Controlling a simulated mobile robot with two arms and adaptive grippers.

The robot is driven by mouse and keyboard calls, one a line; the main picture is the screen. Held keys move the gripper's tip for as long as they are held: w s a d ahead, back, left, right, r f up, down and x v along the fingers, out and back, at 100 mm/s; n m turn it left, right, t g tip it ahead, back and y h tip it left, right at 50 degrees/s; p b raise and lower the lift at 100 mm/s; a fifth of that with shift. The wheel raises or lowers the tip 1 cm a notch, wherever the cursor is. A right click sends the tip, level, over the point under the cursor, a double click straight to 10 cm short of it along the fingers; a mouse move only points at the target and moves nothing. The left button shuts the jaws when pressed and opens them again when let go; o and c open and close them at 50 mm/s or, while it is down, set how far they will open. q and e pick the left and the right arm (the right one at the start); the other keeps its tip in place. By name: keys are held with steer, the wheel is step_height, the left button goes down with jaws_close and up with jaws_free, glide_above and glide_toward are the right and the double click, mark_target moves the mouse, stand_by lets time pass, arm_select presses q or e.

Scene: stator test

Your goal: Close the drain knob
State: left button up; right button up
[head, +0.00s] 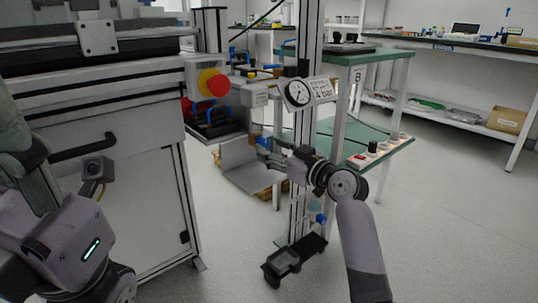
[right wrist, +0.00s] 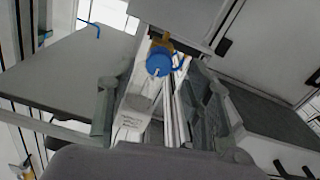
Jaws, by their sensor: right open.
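A small blue knob (head: 320,218) sits low on the metal post in the head view, below a clear bowl-like part. In the right wrist view, a round blue part (right wrist: 159,62) with a blue tube shows beyond and between my finger pads; I cannot tell if it is the same part. My right gripper (head: 264,150) is open beside the post, above the level of the low blue knob, and it also shows in the right wrist view (right wrist: 160,115). Nothing is clearly held in it. My left arm is at the left edge; its finger gap is unclear.
A pressure gauge (head: 299,92) and a red emergency button (head: 212,83) are near the post. A grey cabinet (head: 145,215) stands at left. A green-topped cart (head: 350,56) stands behind the post. The floor at right is clear.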

steer(key=shift+x, duration=1.15)
steer(key=shift+c, duration=0.3)
jaws_close()
